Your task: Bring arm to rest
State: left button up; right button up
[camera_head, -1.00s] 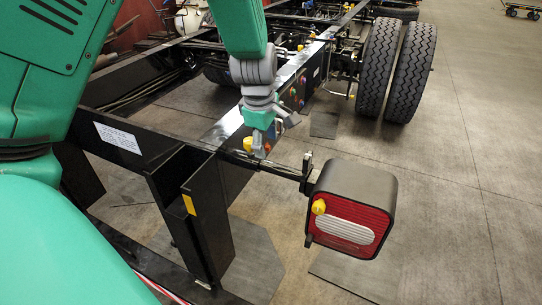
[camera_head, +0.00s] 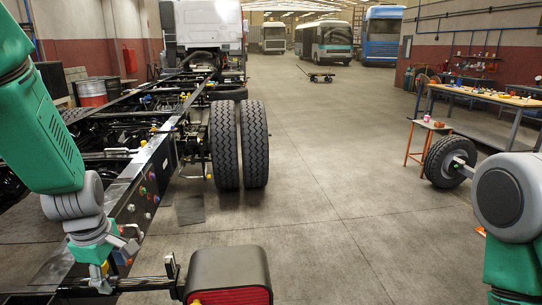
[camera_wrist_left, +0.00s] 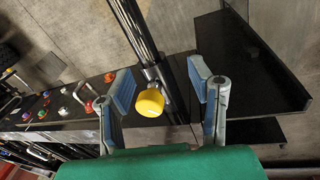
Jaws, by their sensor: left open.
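My left arm comes in from the left in the head view. Its gripper (camera_head: 113,264) is over the rear of the black chassis frame (camera_head: 150,165), close to the bar that carries the tail lamp (camera_head: 228,272). In the left wrist view the two blue-grey fingers of this gripper (camera_wrist_left: 161,80) stand wide apart and nothing is held. A yellow knob (camera_wrist_left: 150,103) on the black bar shows between them; I cannot tell whether a finger touches it. Part of my right arm (camera_head: 510,210) shows at the right edge of the head view; its gripper is out of frame.
Double wheels (camera_head: 238,145) stand right of the frame. Coloured knobs (camera_wrist_left: 88,105) line the frame's side. A workbench (camera_head: 490,97), a small orange-legged table (camera_head: 430,128) and a loose wheel (camera_head: 450,162) are at the right.

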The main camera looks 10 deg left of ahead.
pick_arm(q)
jog(key=s+d+f+m+g+b, duration=0.1)
jog(key=s+f+m, duration=0.4)
jog(key=f, duration=0.4)
jog(key=s+d+f+m+b, duration=0.1)
jog(key=s+f+m, duration=0.4)
jog(key=f, duration=0.4)
jog(key=s+d+f+m, duration=0.2)
jog(key=s+f+m, duration=0.1)
jog(key=s, duration=0.2)
jog(key=s+d+f+m+b, duration=0.1)
jog(key=s+d+f+m, duration=0.1)
jog(key=s, duration=0.3)
jog(key=s+d+f+m+h+b, duration=0.1)
jog(key=s+d+f+m, duration=0.2)
jog(key=s+f+m, duration=0.1)
jog(key=shift+s+m, duration=0.3)
jog(key=shift+s, duration=0.4)
jog(key=shift+a+f, duration=0.1)
jog(key=shift+a, duration=0.05)
jog(key=shift+w, duration=0.15)
